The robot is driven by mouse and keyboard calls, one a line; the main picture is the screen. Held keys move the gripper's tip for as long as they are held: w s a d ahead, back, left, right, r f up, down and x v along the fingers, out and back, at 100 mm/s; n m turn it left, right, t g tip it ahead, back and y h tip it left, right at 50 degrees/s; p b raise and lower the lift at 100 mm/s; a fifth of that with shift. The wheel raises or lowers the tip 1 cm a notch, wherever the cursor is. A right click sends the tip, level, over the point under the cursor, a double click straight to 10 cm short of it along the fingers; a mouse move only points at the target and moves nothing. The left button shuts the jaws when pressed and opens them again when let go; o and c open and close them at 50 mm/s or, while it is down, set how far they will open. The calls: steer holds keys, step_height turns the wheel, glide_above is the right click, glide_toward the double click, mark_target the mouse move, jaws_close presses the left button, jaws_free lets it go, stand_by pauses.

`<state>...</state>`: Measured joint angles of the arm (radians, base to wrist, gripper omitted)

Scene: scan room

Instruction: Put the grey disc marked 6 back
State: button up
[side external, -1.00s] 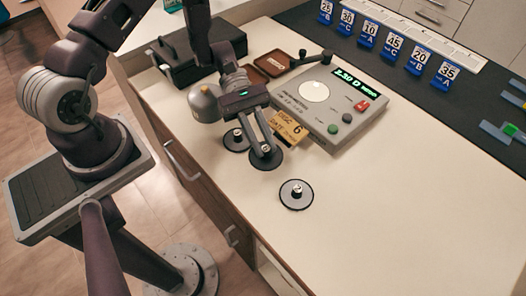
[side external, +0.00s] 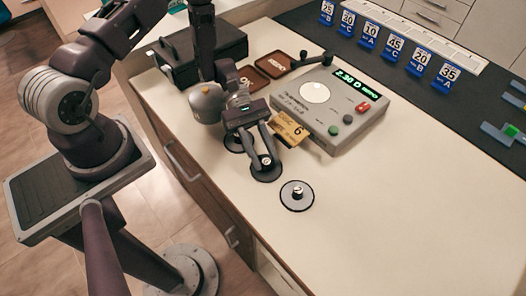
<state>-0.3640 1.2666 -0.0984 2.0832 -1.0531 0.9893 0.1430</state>
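My gripper (side external: 262,158) points down with its fingertips closed around the knob of a dark grey disc (side external: 262,177). I cannot tell whether this disc touches the counter or hangs just above it. Another dark disc (side external: 232,146) lies behind it to the left, partly hidden by my gripper. A third disc with a pale rim (side external: 297,203) lies in the open to the right. Marks on the disc knobs are too small to read. A tan card (side external: 290,128) with a large 6 stands just behind my gripper, by the machine.
A grey machine (side external: 345,130) with a lit green display stands behind. Two brown trays (side external: 287,60) and a black case (side external: 180,62) are at the back left. Blue numbered stands (side external: 394,46) line the dark strip. The counter (side external: 400,220) is clear at front right.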

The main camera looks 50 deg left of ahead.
steer(key=shift+o, duration=0.4)
steer(key=v, duration=0.6)
steer(key=r+v, duration=0.1)
steer(key=v, duration=0.5)
steer(key=shift+r, duration=0.1)
steer(key=s+d+r+m+t+y, duration=0.1)
steer(key=s+r+m+y, duration=0.25)
steer(key=r, duration=0.45)
steer(key=s+d+r+m+y, duration=0.2)
steer(key=r+m+y, duration=0.3)
steer(key=r, duration=0.4)
steer(key=s+a+r+m+t+y, duration=0.1)
steer(key=s+r+m+t+y, duration=0.3)
steer(key=s, duration=0.7)
step_height(320, 180, up, 3)
steer(key=m+t, duration=0.2)
steer(key=t, duration=0.2)
steer(key=shift+r, duration=0.15)
steer(key=shift+w+a+m+y, duration=0.1)
steer(key=shift+a+m+y, duration=0.05)
steer(key=shift+m+y, duration=0.1)
